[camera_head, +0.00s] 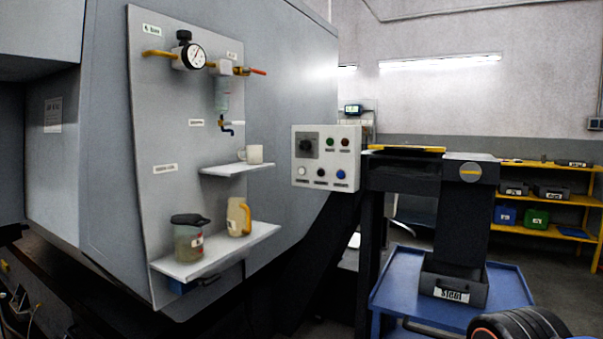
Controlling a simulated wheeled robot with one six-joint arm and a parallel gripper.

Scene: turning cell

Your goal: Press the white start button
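The white button (302,171) is a small round button at the lower left of a light grey control panel (318,145). A black button (321,172) and a blue button (341,174) sit in the same row to its right. The labels are too small to read. Nothing covers the white button. My gripper's fingers do not show; a dark ribbed part with an orange ring at the bottom right edge may be part of my arm.
Left of the panel, a grey board (160,110) carries a pressure gauge (194,56) and shelves with jugs (189,238) and a cup (251,154). A blue cart (400,285) with a dark bin (453,283) stands right. Yellow shelving (545,168) is behind.

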